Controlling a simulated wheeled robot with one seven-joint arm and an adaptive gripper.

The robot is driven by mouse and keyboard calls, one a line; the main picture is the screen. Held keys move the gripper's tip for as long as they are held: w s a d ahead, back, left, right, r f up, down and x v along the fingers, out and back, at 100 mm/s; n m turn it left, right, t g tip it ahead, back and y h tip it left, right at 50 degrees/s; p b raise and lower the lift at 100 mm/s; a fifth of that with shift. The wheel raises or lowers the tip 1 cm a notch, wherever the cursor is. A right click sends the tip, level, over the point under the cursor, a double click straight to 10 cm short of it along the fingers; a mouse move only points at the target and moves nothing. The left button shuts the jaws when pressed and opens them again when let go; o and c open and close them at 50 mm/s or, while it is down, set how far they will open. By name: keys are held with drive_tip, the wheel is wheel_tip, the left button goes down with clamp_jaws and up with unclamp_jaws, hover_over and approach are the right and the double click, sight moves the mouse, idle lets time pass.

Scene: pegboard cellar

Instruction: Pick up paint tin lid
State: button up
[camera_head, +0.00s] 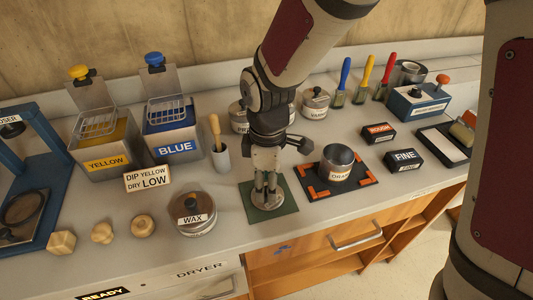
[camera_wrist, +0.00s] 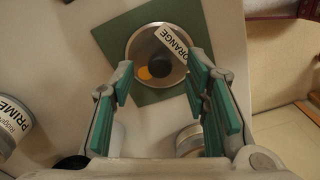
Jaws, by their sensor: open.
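My gripper (camera_head: 267,203) points straight down over a green mat (camera_head: 285,205) on the counter, its fingers apart. In the wrist view, my gripper (camera_wrist: 161,63) is open with a round grey metal piece (camera_wrist: 136,45) between the fingertips in the picture. That piece appears over the green mat (camera_wrist: 103,50) and shows an orange spot and an "ORANGE" label. In the head view my fingers hide most of what is there. A tin labelled "ORA..." (camera_head: 339,160) stands on a dark mat with orange corners.
A wax tin (camera_head: 194,215) stands left of my gripper. A primer tin (camera_wrist: 10,128) is behind it. Yellow (camera_head: 107,152) and blue (camera_head: 174,135) dip tanks stand at the back left. Dark boxes (camera_head: 404,158) lie to the right. The counter's front edge is close.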

drive_tip(key=shift+f, duration=0.8)
drive_tip(key=shift+c, duration=0.6)
clamp_jaws()
drive_tip(key=shift+r, duration=0.15)
